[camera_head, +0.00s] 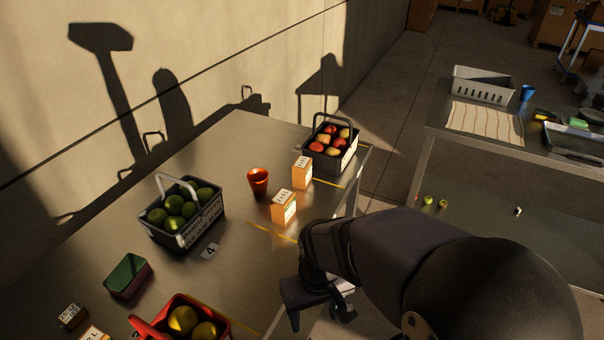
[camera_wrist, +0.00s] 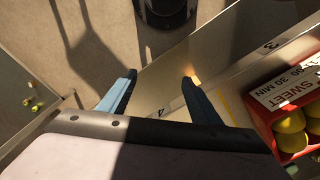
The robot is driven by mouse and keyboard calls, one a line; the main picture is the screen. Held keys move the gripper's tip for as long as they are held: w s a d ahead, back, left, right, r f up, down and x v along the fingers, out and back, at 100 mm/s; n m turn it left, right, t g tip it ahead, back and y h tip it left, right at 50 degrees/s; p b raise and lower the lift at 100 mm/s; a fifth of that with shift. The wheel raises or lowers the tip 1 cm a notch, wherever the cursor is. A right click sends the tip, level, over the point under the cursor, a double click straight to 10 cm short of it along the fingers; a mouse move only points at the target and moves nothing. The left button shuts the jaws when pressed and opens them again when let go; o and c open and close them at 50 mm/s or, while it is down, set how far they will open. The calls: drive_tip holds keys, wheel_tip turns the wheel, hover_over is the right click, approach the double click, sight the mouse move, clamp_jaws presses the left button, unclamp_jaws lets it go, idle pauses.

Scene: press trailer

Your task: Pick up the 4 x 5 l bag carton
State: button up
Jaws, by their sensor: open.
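Two orange cartons with white labels stand on the steel table, one nearer (camera_head: 284,207) and one farther (camera_head: 302,172). A brown carton (camera_head: 72,316) and a partly cut-off carton (camera_head: 94,333) are at the lower left of the head view. The labels are too small to read surely, so I cannot tell which is the 4 x 5 l bag carton. My gripper (camera_head: 318,308) is open and empty by the table's front edge, nearer the camera than the orange cartons. In the wrist view its fingers (camera_wrist: 160,82) are apart with nothing held between them.
A red cup (camera_head: 258,182) stands beside the orange cartons. A dark basket of green fruit (camera_head: 186,234), another of red fruit (camera_head: 343,163), a red crate (camera_head: 225,325) and a green-topped box (camera_head: 128,276) share the table (camera_head: 225,145). Another table (camera_head: 430,150) stands to the right.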

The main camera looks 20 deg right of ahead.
drive_tip(key=w+a+r+t, duration=0.1)
drive_tip(key=w, duration=0.4)
drive_tip(key=w+a+t+y+b, duration=0.1)
drive_tip(key=w+a+t, duration=0.1)
drive_tip(key=w, duration=0.4)
drive_tip(key=w+a+r+t, duration=0.1)
drive_tip(key=w+a+t, duration=0.1)
drive_tip(key=w, duration=0.3)
drive_tip(key=shift+w+r+y, duration=0.15)
drive_tip(key=shift+r+y, duration=0.15)
drive_tip(key=shift+y, duration=0.1)
drive_tip(key=w+r+m+t+b, duration=0.15)
drive_tip(key=w+r+t, duration=0.3)
drive_tip(key=w, duration=0.65)
drive_tip(key=m+h+b, duration=0.6)
drive_tip(key=m+h, duration=0.1)
drive_tip(key=h, duration=0.3)
approach(298, 169)
drive_tip(key=x, duration=0.3)
drive_tip(key=shift+w+d+f+n+t+h, duration=0.25)
drive_tip(key=shift+d+f+t+h, duration=0.05)
drive_tip(key=shift+d+t, duration=0.05)
drive_tip(key=shift+p+x, duration=0.55)
drive_tip(key=shift+x, duration=2.7)
drive_tip(key=shift+a+f, duration=0.1)
drive_tip(key=shift+f, duration=0.05)
drive_tip(key=shift+c, duration=0.4)
